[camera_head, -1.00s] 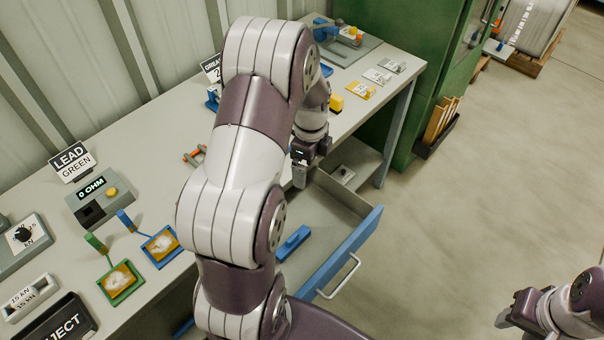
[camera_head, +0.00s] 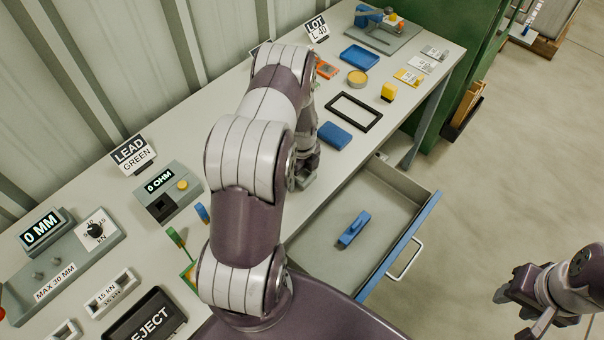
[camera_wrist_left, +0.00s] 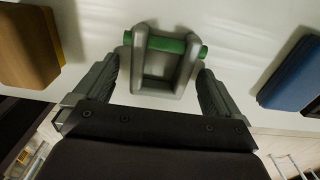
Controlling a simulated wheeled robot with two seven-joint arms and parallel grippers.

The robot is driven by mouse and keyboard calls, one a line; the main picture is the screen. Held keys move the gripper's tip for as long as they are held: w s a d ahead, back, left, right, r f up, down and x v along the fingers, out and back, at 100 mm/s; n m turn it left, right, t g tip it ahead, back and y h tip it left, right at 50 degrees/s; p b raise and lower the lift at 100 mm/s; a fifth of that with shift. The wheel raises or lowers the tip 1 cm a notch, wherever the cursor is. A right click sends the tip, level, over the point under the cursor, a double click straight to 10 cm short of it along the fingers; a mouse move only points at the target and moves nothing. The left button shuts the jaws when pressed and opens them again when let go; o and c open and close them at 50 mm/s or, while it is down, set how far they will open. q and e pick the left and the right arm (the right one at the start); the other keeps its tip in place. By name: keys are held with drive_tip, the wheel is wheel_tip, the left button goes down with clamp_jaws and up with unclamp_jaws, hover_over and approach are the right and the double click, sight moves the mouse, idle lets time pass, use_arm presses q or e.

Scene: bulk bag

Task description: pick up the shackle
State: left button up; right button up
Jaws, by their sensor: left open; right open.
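The shackle (camera_wrist_left: 160,62), a grey U-shaped body with a green pin across it, lies on the bench top in the left wrist view. My left gripper (camera_wrist_left: 160,80) is open, with one finger on each side of the shackle; I cannot tell whether they touch it. In the head view my left gripper (camera_head: 303,178) points down near the bench's front edge, and my arm hides the shackle. My right gripper (camera_head: 512,297) is open and empty over the floor at the lower right.
A brown block (camera_wrist_left: 28,45) and a blue block (camera_wrist_left: 293,78) flank the gripper. An open drawer (camera_head: 325,255) holding a blue item (camera_head: 354,229) juts out below the bench. A blue pad (camera_head: 335,136) and black frame (camera_head: 355,111) lie right of the gripper.

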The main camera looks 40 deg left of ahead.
use_arm(q)
drive_tip(key=shift+a, duration=0.1)
drive_tip(key=c, duration=0.5)
drive_tip(key=shift+d, duration=0.25)
drive_tip(key=c, duration=0.9)
drive_tip(key=shift+w+a, duration=0.1)
drive_tip(key=shift+r, duration=0.1)
